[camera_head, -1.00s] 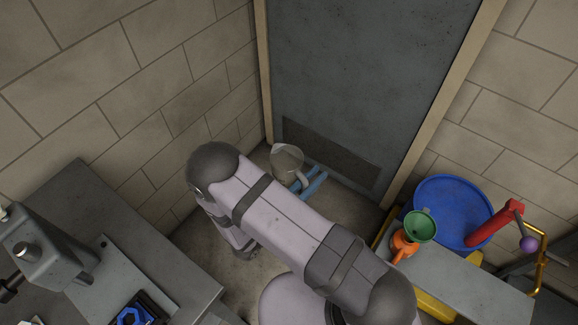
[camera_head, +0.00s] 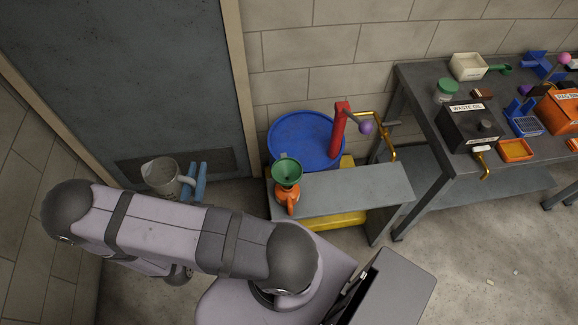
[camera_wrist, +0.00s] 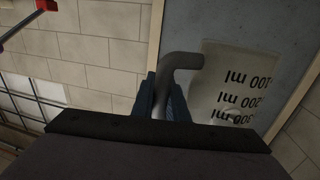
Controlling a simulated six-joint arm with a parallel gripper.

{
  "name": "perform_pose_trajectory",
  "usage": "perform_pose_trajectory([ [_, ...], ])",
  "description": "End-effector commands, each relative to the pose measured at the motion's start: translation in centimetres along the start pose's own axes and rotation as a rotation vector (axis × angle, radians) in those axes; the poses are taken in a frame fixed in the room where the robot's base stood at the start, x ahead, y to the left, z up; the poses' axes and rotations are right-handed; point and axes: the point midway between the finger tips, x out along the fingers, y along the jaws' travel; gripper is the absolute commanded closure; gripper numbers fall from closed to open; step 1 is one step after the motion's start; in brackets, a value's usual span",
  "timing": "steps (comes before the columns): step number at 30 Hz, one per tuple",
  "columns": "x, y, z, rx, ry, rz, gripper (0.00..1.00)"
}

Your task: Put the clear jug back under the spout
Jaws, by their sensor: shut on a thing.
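The clear jug (camera_head: 161,175) is in the air in front of the grey door, left of the blue drum. My gripper (camera_head: 192,182), with blue fingers, is shut on the jug's handle from the right. The jug looks empty. A yellow bent spout (camera_head: 384,130) comes off the red hand pump (camera_head: 338,130) on the drum. A second small brass spout (camera_head: 485,165) is on the black WASTE OIL box (camera_head: 470,128).
A low grey bench (camera_head: 345,190) stands before the blue drum (camera_head: 300,133). A green funnel (camera_head: 287,170) sits in an orange can (camera_head: 289,201) at its left end. The right-hand table (camera_head: 415,95) carries trays and bins. Bare floor (camera_head: 470,250) lies in front.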

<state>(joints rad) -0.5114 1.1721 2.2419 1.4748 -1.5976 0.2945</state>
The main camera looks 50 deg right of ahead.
Motion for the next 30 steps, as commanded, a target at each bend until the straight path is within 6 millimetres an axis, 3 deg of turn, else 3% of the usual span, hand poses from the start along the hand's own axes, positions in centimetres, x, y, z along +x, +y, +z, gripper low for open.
perform_pose_trajectory([
  [6,5.0,6.7,-1.1,0.009,0.009,0.283,1.00],
  [15,8.5,18.3,-3.2,0.009,0.020,0.698,1.00],
  [20,8.5,25.0,-4.2,0.009,0.026,0.927,1.00],
  [24,7.3,30.7,-4.7,0.008,0.031,1.121,1.00],
  [27,6.3,34.5,-3.1,0.004,0.031,1.229,1.00],
  [30,5.8,37.0,-0.7,-0.001,0.030,1.261,1.00],
])
